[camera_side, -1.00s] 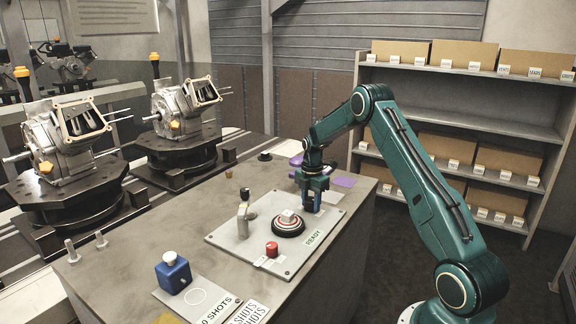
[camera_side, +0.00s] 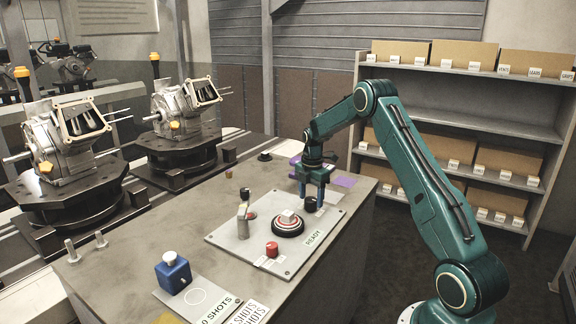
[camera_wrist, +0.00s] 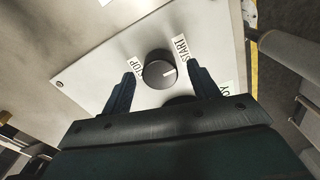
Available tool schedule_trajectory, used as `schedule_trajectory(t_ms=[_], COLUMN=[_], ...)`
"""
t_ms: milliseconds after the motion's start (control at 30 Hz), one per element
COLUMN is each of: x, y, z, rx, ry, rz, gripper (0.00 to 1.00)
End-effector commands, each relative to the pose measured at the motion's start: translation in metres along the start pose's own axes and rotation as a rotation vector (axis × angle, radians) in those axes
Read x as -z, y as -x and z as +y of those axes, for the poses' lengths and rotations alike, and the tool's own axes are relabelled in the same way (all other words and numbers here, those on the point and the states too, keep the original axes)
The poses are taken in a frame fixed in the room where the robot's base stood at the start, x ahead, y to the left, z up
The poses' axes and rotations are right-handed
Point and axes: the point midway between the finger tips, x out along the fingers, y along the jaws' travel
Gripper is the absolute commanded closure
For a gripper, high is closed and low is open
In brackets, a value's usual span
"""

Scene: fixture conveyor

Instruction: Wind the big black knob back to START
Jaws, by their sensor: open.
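The big black knob (camera_wrist: 160,70) sits on the pale panel between a STOP label (camera_wrist: 136,68) and a START label (camera_wrist: 180,48). Its white pointer line points to the right in the wrist view, a little below the START label rather than straight at it. In the side view the knob (camera_side: 311,204) shows just below my gripper (camera_side: 312,193). My gripper (camera_wrist: 160,88) is open, with one finger on each side of the knob in the wrist view, and appears raised above it, apart from it.
A blue block (camera_side: 173,272) stands at the table's front. Engines stand on the conveyor at left.

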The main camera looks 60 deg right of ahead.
Motion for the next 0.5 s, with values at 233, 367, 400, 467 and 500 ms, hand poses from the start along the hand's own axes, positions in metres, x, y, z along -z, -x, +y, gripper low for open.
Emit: schedule_trajectory(t_ms=[233,367,400,467,500], x=[0.0,0.0,0.0,0.0,0.0], y=[0.041,0.064,0.071,0.08,0.086], z=[0.001,0.001,0.001,0.001,0.001], rx=[-0.005,-0.005,-0.005,-0.005,-0.004], ry=[0.001,0.001,0.001,0.001,0.001], rz=[-0.002,-0.002,-0.002,-0.002,-0.001], gripper=[0.4,0.4,0.4,0.4,0.4])
